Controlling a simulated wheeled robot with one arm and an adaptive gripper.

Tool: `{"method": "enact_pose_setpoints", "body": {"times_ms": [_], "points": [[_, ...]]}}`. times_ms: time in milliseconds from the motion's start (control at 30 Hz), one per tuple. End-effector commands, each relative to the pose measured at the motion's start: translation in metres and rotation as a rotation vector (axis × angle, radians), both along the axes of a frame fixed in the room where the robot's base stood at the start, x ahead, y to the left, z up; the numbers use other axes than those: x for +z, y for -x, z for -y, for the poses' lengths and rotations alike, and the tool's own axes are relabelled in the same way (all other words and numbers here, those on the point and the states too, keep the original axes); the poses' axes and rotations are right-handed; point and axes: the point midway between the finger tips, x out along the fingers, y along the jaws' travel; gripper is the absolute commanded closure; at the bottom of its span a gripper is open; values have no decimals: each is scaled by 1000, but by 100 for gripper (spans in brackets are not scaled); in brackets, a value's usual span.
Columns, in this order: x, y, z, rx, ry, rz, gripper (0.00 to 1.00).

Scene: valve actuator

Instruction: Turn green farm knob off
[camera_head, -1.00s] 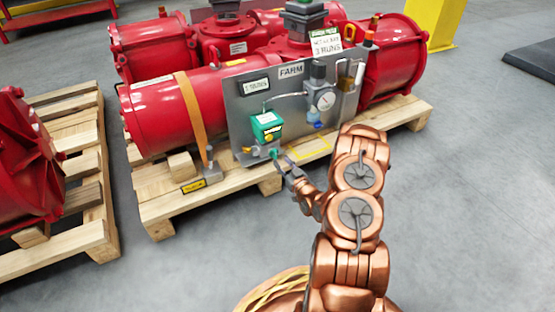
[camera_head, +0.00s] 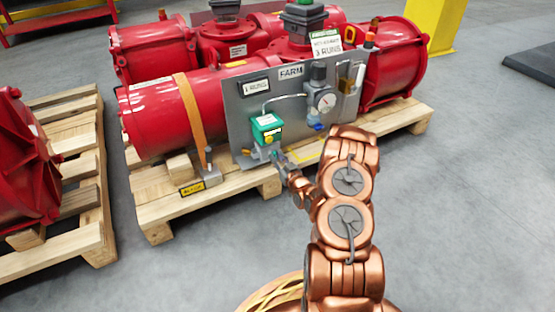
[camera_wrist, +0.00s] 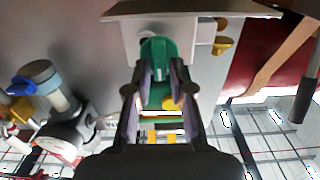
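The green farm knob (camera_wrist: 158,48) sits on a pale block at the lower left of the grey FARM panel (camera_head: 242,115). In the wrist view my gripper (camera_wrist: 161,72) points straight at it, with its two fingers apart. Green shows between the fingertips, which overlap the knob's sides in the picture; I cannot tell whether they touch it.
A gauge (camera_head: 325,101) and blue-bottomed regulator are to the right on the panel; the regulator also shows in the wrist view (camera_wrist: 42,80). Yellow fittings (camera_wrist: 222,43) are beside the knob. Red cylinders (camera_head: 160,115) rest on a wooden pallet (camera_head: 160,205).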

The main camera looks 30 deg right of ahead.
Motion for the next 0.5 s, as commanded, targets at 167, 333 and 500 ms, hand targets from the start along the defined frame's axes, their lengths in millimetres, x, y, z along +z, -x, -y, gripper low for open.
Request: {"method": "enact_pose_setpoints", "body": {"times_ms": [167,333,500], "points": [[0,0,0,0,0,0,100],[0,0,0,1,0,0,100],[0,0,0,1,-4,0,100]]}}
